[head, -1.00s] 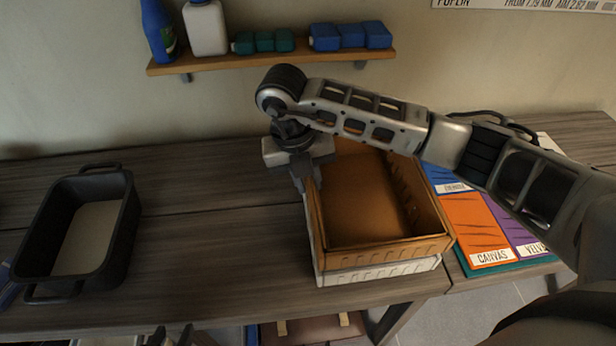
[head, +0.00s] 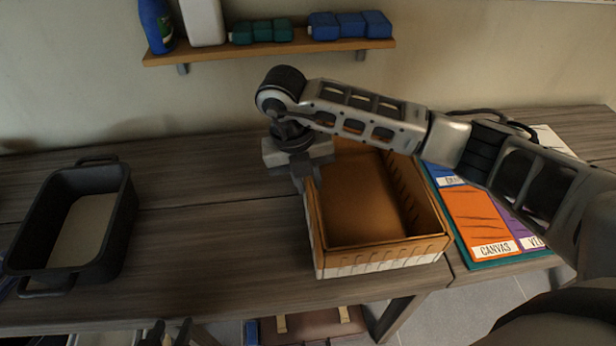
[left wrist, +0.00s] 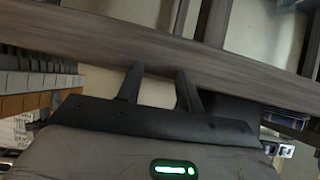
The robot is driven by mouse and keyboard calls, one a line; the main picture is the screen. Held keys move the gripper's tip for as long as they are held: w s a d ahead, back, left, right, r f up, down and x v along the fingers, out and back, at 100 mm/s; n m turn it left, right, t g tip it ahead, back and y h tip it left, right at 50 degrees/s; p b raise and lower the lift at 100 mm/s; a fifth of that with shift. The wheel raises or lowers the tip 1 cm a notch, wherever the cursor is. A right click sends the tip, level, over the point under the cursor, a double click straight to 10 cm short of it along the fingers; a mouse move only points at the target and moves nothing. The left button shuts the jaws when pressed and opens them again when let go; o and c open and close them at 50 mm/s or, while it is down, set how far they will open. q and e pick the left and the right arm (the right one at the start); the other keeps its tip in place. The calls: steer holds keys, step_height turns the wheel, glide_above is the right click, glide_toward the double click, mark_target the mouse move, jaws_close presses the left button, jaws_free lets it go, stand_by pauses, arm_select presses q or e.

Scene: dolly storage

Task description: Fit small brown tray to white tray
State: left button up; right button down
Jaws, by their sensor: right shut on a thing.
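The small brown tray (head: 365,205) sits down in the white tray (head: 385,262) on the wooden table, right of centre in the head view. Only a strip of the white tray's front wall shows below the brown one, with a thin edge at its left. My right gripper (head: 309,190) is shut on the brown tray's left wall. My right arm crosses over the tray and hides its back part. My left gripper (head: 170,334) is low, below the table's front edge. In the left wrist view (left wrist: 158,78) its two fingers are apart with nothing between them.
A black handled bin (head: 75,225) stands at the left of the table. Colour fabric sample boards (head: 480,222) lie right of the trays. A wall shelf (head: 270,52) holds bottles and blue and green items. The table between bin and trays is clear.

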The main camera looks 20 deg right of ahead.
arm_select(q)
steer(key=shift+s+f+g, duration=0.3)
steer(key=shift+s+f, duration=0.2)
steer(key=shift+f, duration=0.4)
arm_select(e)
steer(key=c, duration=1.2)
jaws_free()
steer(key=shift+c, duration=0.2)
steer(key=shift+f, duration=0.1)
arm_select(q)
steer(key=r, duration=0.2)
steer(key=shift+w+d+r, duration=0.3)
steer(key=shift+d+r, duration=0.05)
steer(key=shift+r, duration=0.05)
arm_select(e)
steer(key=shift+w+a+r, duration=0.1)
steer(key=shift+w+r, duration=0.15)
arm_select(q)
steer(key=shift+w+a+r+p, duration=0.1)
steer(key=shift+a+r+p, duration=0.1)
steer(key=shift+r+p, duration=0.45)
steer(key=shift+f, duration=0.25)
arm_select(e)
step_height(320, 180, up, 16)
steer(key=a, duration=0.2)
steer(key=shift+a+f, duration=0.25)
steer(key=shift+a, duration=0.05)
